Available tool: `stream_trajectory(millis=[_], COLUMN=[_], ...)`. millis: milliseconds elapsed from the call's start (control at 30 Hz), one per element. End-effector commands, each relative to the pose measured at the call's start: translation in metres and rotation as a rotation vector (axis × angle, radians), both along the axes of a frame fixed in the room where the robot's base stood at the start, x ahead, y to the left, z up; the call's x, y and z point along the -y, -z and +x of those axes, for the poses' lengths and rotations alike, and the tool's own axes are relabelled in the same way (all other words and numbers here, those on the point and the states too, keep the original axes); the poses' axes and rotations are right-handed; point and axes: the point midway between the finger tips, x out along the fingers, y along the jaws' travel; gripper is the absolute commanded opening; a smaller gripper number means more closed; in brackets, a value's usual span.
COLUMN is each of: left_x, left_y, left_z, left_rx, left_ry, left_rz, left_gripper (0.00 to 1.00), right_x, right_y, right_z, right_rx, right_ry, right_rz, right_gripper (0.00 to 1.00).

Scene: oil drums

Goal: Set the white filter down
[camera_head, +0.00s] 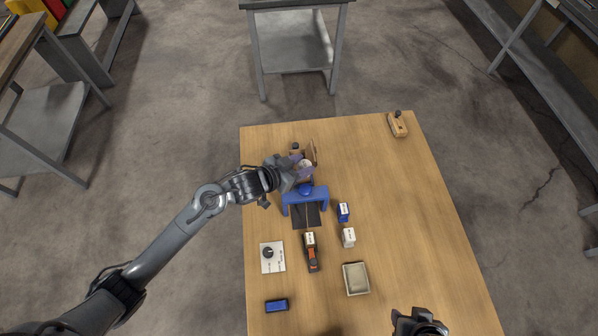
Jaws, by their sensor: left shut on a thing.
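My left gripper (303,171) is over the far left part of the table, just beyond a blue frame (291,199). It is shut on a small pale thing (308,164), mostly hidden by the fingers; I cannot tell for certain that it is the white filter. A small white block with dark marks on top (348,238) stands on the table right of the blue frame, apart from the gripper. My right gripper (418,322) shows at the bottom edge, partly cut off; its jaws cannot be made out.
The wooden table (400,190) holds a blue block with a white top (343,212), an orange-black tool (312,254), a white plate with a black knob (272,257), a blue box (277,305), a beige tray (346,280) and a wooden piece (398,126).

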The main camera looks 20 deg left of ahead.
Motion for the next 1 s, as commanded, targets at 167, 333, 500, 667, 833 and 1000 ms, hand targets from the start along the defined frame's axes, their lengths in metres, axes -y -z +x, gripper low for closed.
stream_trajectory(millis=[167, 333, 500, 667, 833, 1000], left_x=[-0.007, -0.023, -0.036, -0.035, -0.035, -0.035], left_y=[0.008, -0.002, -0.026, -0.023, 0.003, 0.022], left_z=[0.007, 0.022, 0.043, 0.048, 0.049, 0.049], left_rx=[0.004, 0.007, 0.005, -0.001, -0.002, -0.001], left_ry=[0.132, 0.203, 0.182, 0.180, 0.180, 0.179], left_rz=[-0.002, -0.002, 0.001, 0.000, -0.003, -0.001], left_gripper=[0.11, 0.11, 0.11, 0.11, 0.11, 0.11], right_x=[0.000, 0.000, 0.000, 0.000, 0.000, 0.000], right_y=[0.017, 0.031, 0.038, 0.043, 0.049, 0.051], right_z=[0.000, 0.001, 0.001, 0.001, 0.001, 0.001], right_rx=[0.001, 0.002, 0.001, 0.002, 0.002, 0.002], right_ry=[0.000, 0.000, -0.001, -0.001, -0.002, -0.003], right_rz=[0.000, 0.000, 0.000, 0.000, 0.000, -0.003], right_gripper=[0.43, 0.43, 0.43, 0.43, 0.43, 0.43])
